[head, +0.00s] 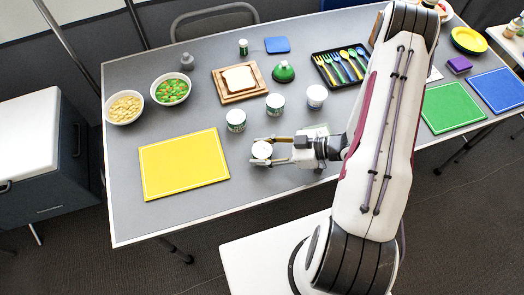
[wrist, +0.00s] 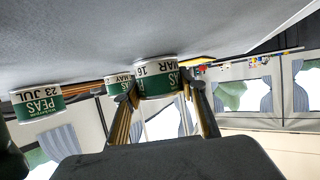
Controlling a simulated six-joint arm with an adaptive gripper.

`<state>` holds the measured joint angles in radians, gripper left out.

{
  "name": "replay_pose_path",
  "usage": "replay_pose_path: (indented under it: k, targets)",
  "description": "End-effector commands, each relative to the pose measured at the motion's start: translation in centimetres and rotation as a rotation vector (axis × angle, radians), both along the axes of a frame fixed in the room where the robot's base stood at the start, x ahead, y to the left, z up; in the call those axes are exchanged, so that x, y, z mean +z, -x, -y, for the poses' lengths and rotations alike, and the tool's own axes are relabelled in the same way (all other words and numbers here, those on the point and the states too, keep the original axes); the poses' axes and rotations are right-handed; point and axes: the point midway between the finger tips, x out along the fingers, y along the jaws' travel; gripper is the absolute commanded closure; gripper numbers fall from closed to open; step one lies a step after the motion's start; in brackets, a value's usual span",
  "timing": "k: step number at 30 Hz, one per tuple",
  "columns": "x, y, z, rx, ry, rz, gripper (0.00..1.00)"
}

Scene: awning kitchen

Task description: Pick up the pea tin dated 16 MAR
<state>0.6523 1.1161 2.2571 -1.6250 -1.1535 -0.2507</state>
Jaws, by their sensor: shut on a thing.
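The pea tin dated 16 MAR (wrist: 157,80) is green and white and sits between the fingers of my gripper (wrist: 162,92). It appears upside down in the wrist view, as does the whole scene. In the head view the white top of the held tin (head: 262,149) shows at the front middle of the grey table, with my gripper (head: 268,152) around it from the right. I cannot tell whether the tin touches the table. Another pea tin, dated 23 JUL (wrist: 38,103), and a tin reading MAY (wrist: 118,84), partly hidden, stand apart from it.
In the head view, tins stand behind my gripper: left (head: 236,121), middle (head: 275,105) and right (head: 316,97). A yellow board (head: 184,164) lies left. A bread board (head: 239,83), a green-topped item (head: 284,72) and a cutlery tray (head: 341,66) are farther back.

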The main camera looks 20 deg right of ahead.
Motion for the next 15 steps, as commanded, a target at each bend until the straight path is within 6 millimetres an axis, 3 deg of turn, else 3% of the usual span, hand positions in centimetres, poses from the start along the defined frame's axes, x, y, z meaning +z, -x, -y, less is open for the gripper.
replay_pose_path:
  k: [8,15]
  targets:
    - [0.8,0.0,0.0,0.000,0.000,0.001,0.84]
    - [2.6,0.0,0.0,0.000,0.001,0.002,0.84]
